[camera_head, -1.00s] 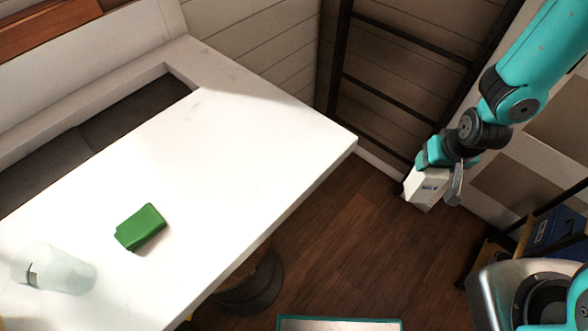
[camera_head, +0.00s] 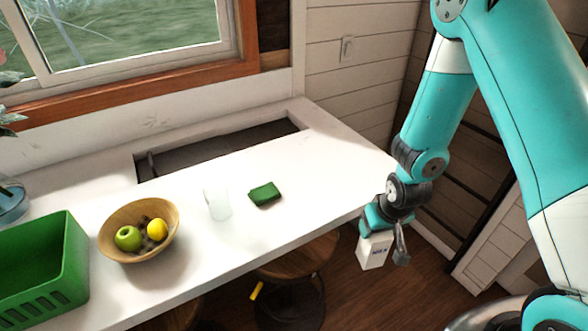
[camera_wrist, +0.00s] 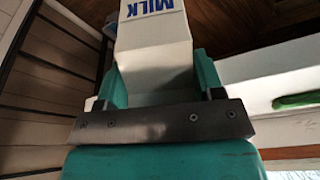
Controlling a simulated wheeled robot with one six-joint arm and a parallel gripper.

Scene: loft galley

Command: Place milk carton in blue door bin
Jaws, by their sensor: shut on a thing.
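The milk carton (camera_head: 375,250) is white with blue lettering. My gripper (camera_head: 384,226) is shut on it and holds it in the air just off the counter's right front edge, above the floor. In the wrist view the carton (camera_wrist: 152,45) sits between the two teal fingers of my gripper (camera_wrist: 155,78), with the word MILK showing. The blue door bin is not in view.
Open floor (camera_head: 370,300) lies to the right.

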